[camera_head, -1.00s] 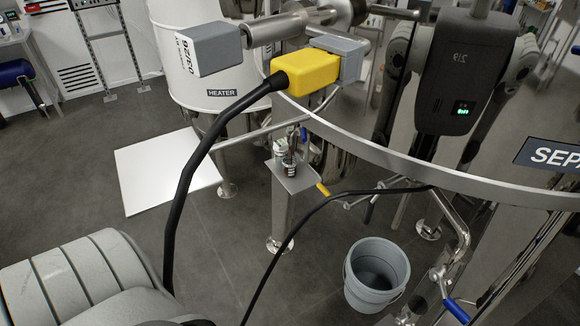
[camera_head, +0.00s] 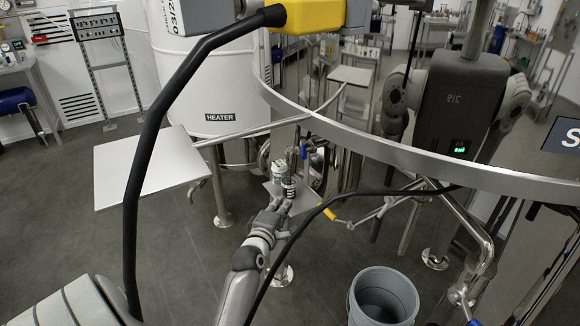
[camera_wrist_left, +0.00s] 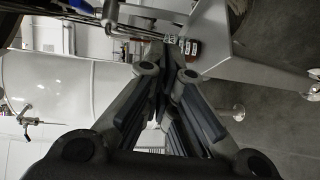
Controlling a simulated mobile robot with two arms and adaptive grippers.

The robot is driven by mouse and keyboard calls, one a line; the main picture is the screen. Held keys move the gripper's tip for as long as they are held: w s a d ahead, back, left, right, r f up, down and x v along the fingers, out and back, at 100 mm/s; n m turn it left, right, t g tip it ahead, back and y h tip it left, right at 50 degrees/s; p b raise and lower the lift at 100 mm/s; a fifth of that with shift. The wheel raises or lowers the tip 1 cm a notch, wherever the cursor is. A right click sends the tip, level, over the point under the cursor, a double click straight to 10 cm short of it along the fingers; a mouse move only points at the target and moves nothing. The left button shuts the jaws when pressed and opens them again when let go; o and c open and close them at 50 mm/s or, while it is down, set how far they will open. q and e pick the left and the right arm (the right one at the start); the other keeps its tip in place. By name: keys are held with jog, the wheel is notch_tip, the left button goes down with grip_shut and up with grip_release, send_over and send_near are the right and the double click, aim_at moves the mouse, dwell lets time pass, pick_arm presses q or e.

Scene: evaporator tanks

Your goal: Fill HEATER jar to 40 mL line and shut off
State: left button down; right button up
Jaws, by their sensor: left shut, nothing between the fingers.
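The white HEATER tank (camera_head: 200,75) stands at the back left. Below and right of it, a small jar with a dark band (camera_head: 288,188) sits on a small metal shelf (camera_head: 301,204), under thin pipework. In the left wrist view, a small jar with dark reddish contents (camera_wrist_left: 191,47) shows just beyond the fingertips; its fill line is too small to read. My left gripper (camera_head: 282,206) is at the shelf's front edge, close to the jar; contact cannot be told. Its fingers (camera_wrist_left: 168,62) are shut and empty. My right gripper is not in view.
A blue handle (camera_head: 304,153) hangs above the shelf and a yellow handle (camera_head: 329,214) sits right of it. A grey bucket (camera_head: 383,297) stands on the floor at the lower right. A curved metal rail (camera_head: 400,160) and black cables cross the view.

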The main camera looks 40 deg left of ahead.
aim_at(304, 149)
pick_arm(q)
jog(key=s+a+r+n+t+y, duration=0.1)
jog(key=s+a+r+n+y, duration=0.15)
jog(key=r, duration=0.55)
jog(key=w+a+r+p, duration=0.1)
jog(key=w+a, duration=0.1)
jog(key=w, duration=1)
jog(key=shift+a, duration=0.15)
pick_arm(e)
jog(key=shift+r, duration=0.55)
pick_arm(q)
jog(key=shift+n, duration=0.35)
jog(key=shift+d+h+p, duration=0.2)
jog(key=shift+h+p, duration=0.05)
jog(key=shift+p, duration=0.05)
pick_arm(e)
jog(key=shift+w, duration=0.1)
